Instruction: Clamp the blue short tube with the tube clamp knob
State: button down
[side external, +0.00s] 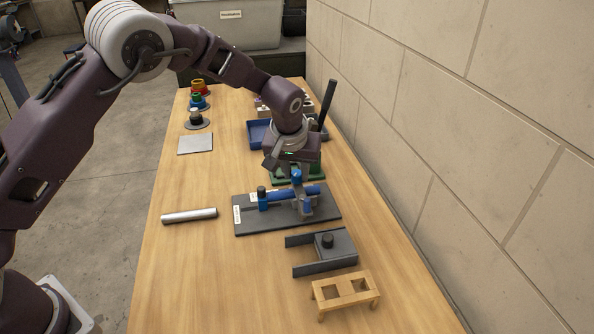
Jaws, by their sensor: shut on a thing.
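The blue short tube (280,195) lies across two clamp holders on a dark grey base plate (249,224). The left holder (263,205) is blue with a black knob on top. The right holder (306,207) is grey-blue and stands under my gripper. My gripper (297,178) points down over the right part of the tube. It is shut on a small blue piece at the top of the right holder, which looks like the tube clamp knob (297,174). The fingers hide part of the knob, and I cannot tell how tightly the clamp sits on the tube.
A silver tube (189,215) lies left of the plate. A grey bracket with a black knob (327,241) and a wooden stand (345,291) are in front. A blue tray (258,132), green part (282,181) and grey sheet (195,144) lie behind. A wall borders the right.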

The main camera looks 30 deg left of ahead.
jog(key=m+h, duration=0.1)
jog(key=m, duration=0.1)
jog(key=m+h, duration=0.1)
jog(key=m, duration=0.4)
jog(key=shift+a+h, duration=0.3)
jog(key=shift+h, duration=0.1)
jog(key=m+h, duration=0.1)
jog(key=m, duration=0.3)
jog(key=shift+w, duration=0.1)
jog(key=m+g+h, duration=0.1)
jog(key=m, duration=0.2)
jog(key=shift+a+m, duration=0.15)
jog(key=shift+m, duration=0.15)
jog(key=m+g, duration=0.1)
jog(key=m, duration=0.1)
jog(key=m+g+h, duration=0.1)
jog(key=m, duration=0.3)
jog(key=shift+w+g, duration=0.25)
jog(key=shift+g, duration=0.15)
jog(key=m, duration=0.2)
jog(key=m+g, duration=0.1)
jog(key=m, duration=0.2)
jog(key=shift+w+g, duration=0.1)
jog(key=shift+g, duration=0.2)
jog(key=shift+m, duration=0.5)
jog(key=c, duration=1.1)
grip_release()
